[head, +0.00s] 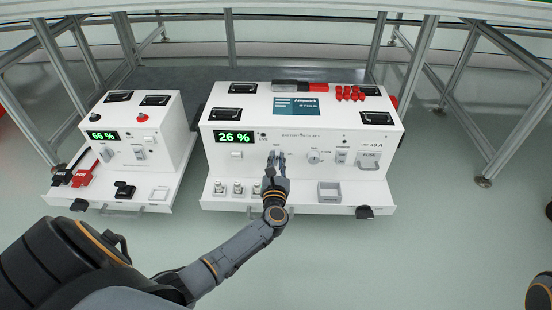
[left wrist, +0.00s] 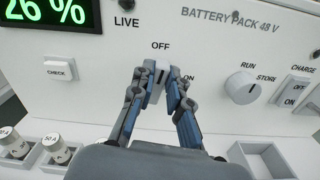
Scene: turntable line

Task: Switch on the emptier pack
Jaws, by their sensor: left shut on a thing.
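The larger white battery pack (head: 290,175) on the right has a green display (head: 234,137) reading 26 %. The smaller pack (head: 165,150) on the left has a display (head: 103,135) reading 66 %. My left gripper (head: 276,158) is at the front of the 26 % pack. In the left wrist view the gripper (left wrist: 160,88) is shut on a light grey rotary switch (left wrist: 154,88), one finger on each side. OFF is printed above the switch and ON to its lower right. Its dark mark looks upright, towards OFF. My right gripper is out of view.
A run/store knob (left wrist: 243,88) and a charge switch (left wrist: 291,92) are right of the gripped switch. A check button (left wrist: 59,70) is to its left. Small fuses (left wrist: 55,148) and an empty tray (left wrist: 266,160) are below. Metal frame legs (head: 420,60) stand around the packs.

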